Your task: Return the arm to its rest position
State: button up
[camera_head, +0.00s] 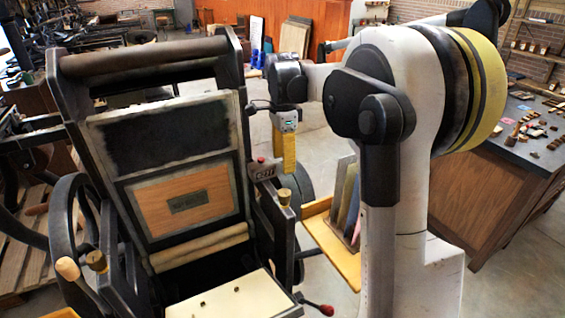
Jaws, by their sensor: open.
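My white and black arm (395,95) rises at the right and bends over toward the middle of the view. Its dark wrist (287,80) hangs beside the right side of the press. My gripper (285,158) points down below the wrist, with a grey body, a small green light and a yellow lower part. It is open, seen nearly edge-on, and I see nothing held in it. The hand press (165,160) stands at the left, with a wooden panel and a dark plate on its tilted face. The gripper's tip is just above the press's right-hand fittings in the picture; contact cannot be told.
A pale board (235,298) lies at the front of the press. A black flywheel (72,225) and wooden handle (67,268) are at its left. A wooden tray (332,245) with upright boards stands behind my arm. A workbench (505,180) with small blocks is at right.

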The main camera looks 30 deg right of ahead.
jog(key=s+a+n+t+b, duration=0.4)
jog(key=s+a+n, duration=0.6)
jog(key=s, duration=0.1)
jog(key=s+a+f+n+t+b, duration=0.3)
jog(key=s+a+f+n, duration=0.3)
jog(key=s+f+n, duration=0.2)
jog(key=s+n, duration=0.2)
jog(key=shift+s+a+f+t, duration=0.2)
jog(key=shift+s+a+t, duration=0.1)
jog(key=shift+s+a, duration=0.05)
